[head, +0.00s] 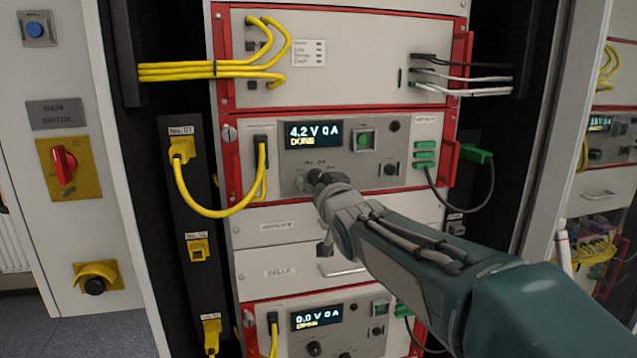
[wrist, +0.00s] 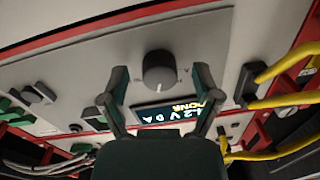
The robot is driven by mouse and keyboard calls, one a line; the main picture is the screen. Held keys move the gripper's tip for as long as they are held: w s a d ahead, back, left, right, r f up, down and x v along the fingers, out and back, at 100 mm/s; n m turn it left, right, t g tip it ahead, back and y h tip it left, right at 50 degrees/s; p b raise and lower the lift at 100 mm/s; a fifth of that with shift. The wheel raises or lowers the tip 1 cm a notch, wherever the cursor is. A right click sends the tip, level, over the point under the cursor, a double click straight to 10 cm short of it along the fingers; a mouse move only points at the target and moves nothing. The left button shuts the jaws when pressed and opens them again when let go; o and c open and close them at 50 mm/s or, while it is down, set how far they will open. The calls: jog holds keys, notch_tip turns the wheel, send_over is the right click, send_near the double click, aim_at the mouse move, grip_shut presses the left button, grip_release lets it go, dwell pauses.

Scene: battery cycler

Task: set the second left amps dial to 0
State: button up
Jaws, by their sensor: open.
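A round dark dial (wrist: 159,70) is on the grey panel of the upper cycler unit, under the display (head: 314,134) reading "4.2 V 0 A DONE". My gripper (head: 318,180) is at this dial and mostly covers it in the head view. In the wrist view, my gripper (wrist: 160,78) is open, with one finger on each side of the dial and visible gaps to it. The display (wrist: 172,112) shows upside down there.
A lower unit has a display (head: 317,317) reading "0.0 V 0 A" and its own dial (head: 313,348). A yellow cable (head: 205,213) loops left of the upper unit. A green plug (head: 476,154) is at its right.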

jog(key=shift+w, duration=0.15)
grip_shut()
jog(key=shift+n, duration=0.3)
jog(key=shift+r+n+h, duration=0.1)
jog(key=shift+n+h, duration=0.3)
jog(key=shift+n, duration=7)
